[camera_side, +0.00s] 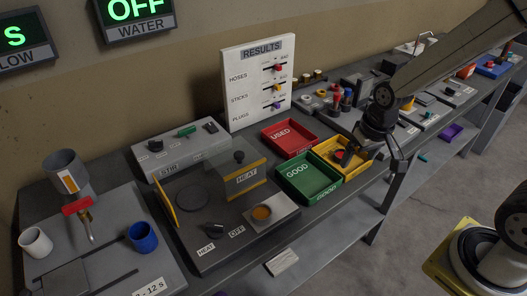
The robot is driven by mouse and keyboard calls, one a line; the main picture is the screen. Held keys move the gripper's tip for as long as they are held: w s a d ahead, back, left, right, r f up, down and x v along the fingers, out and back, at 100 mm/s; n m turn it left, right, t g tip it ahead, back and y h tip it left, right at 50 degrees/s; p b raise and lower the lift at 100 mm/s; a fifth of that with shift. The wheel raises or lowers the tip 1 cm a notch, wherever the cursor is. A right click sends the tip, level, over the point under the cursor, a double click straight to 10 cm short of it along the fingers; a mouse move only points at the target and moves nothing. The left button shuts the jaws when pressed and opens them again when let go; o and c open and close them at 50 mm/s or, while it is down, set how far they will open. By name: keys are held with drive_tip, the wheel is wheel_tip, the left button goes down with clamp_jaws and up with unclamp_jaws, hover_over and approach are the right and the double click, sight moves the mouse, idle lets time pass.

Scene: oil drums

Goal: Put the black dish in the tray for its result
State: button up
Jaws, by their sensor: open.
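A small dark round item with red in it (342,157), which looks like the black dish, lies in the yellow tray (363,167). Its details are too small to be sure. The green tray marked GOOD (322,196) is in front and to the left of the yellow one, and looks empty.
A results board (257,82) stands behind the trays. Cups and a funnel stand farther left.

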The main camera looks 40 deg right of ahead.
drive_tip(key=shift+s+a+f+n+t, duration=0.1)
drive_tip(key=shift+s+a+n, duration=0.25)
drive_tip(key=shift+s+n, duration=0.15)
drive_tip(key=shift+s+a+r+n+t, duration=0.1)
drive_tip(key=shift+s+a+n, duration=0.2)
drive_tip(key=shift+s+n, duration=0.25)
drive_tip(key=shift+s+a+f+n+t, duration=0.1)
drive_tip(key=shift+s+a+n, duration=0.25)
drive_tip(key=shift+s, duration=0.3)
